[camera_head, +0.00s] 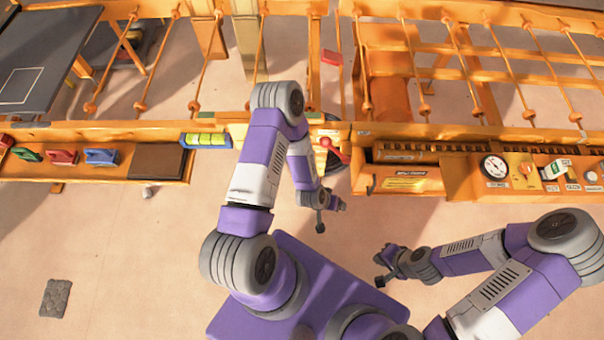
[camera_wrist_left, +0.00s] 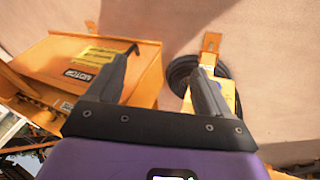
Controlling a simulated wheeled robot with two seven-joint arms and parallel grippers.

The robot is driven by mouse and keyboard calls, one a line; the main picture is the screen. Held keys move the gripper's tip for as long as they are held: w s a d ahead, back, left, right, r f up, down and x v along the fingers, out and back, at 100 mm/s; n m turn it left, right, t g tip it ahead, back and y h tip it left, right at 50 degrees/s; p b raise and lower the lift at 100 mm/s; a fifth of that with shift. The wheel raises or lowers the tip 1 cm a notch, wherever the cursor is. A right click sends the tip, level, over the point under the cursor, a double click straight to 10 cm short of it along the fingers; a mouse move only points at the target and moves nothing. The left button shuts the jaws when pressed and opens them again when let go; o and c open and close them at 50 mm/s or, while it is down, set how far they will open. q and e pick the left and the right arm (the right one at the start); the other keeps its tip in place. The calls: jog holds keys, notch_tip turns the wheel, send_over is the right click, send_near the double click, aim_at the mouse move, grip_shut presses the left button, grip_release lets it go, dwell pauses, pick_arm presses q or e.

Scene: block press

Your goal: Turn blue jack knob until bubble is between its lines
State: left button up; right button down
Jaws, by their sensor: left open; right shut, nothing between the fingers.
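In the head view a blue knob-like handle (camera_head: 101,156) sits at the right end of a row on the left orange ledge. A bubble level (camera_head: 206,140) with a yellow-green vial in a blue frame lies to its right; the bubble is too small to place against the lines. My left gripper (camera_head: 338,205) is well right of both, below the orange frame. It is open and empty; its two spread fingers (camera_wrist_left: 160,85) show in the left wrist view. My right gripper (camera_head: 389,252) is shut and empty over the floor at lower right.
Red (camera_head: 62,157) and green (camera_head: 27,155) handles stand left of the blue one. A dark plate (camera_head: 156,161) lies between it and the level. A red lever (camera_head: 334,149) is near my left forearm. An orange motor box (camera_wrist_left: 90,65) and coiled black hose (camera_wrist_left: 183,72) are below the left gripper.

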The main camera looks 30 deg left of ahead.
pick_arm(q)
jog(key=w+a+f+n+t+y+b, duration=0.1)
jog(key=w+a+f+t+y+b, duration=0.2)
jog(key=w+a+f, duration=0.3)
jog(key=w+a+f+n+t+y+b, duration=0.1)
jog(key=w+a+f+t+y+b, duration=0.3)
jog(key=a+f, duration=0.7)
jog(key=w+f+y+b, duration=0.2)
jog(key=w+f, duration=0.1)
jog(key=shift+w+f+b, duration=0.15)
jog(key=shift+w+b, duration=0.05)
jog(key=shift+b, duration=0.1)
jog(key=shift+c, duration=0.3)
jog(key=c, duration=1)
